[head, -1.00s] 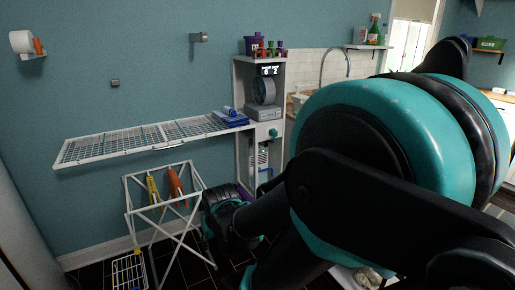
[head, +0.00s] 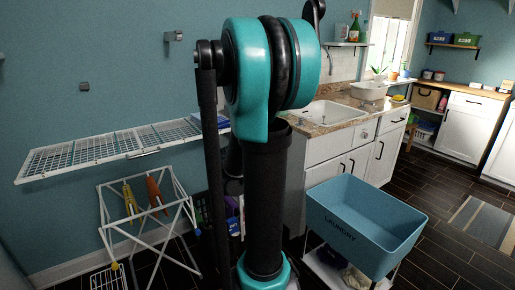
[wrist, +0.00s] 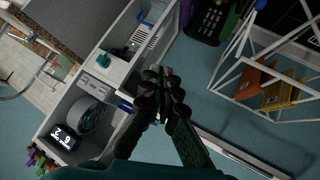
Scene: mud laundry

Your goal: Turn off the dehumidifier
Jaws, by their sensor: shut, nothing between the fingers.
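In the wrist view, the picture is turned on its side and shows a white shelf unit. A small white box with a slotted front (wrist: 141,34) sits in one compartment and looks like the dehumidifier, though its label and switch are too small to read. A grey machine with a round front (wrist: 90,115) sits in another compartment. A teal knob (wrist: 103,59) shows on the unit's side near a grey panel. My gripper (wrist: 157,78) is shut and empty in front of the unit, apart from the slotted box. In the head view my arm hides the unit and gripper.
A wall-mounted white drying rack (head: 100,150) juts out at the left, above a folding white rack (head: 150,215). A blue laundry cart (head: 365,225) stands right of my arm by the sink counter (head: 325,122). A digital clock (wrist: 62,137) stands on the shelf unit.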

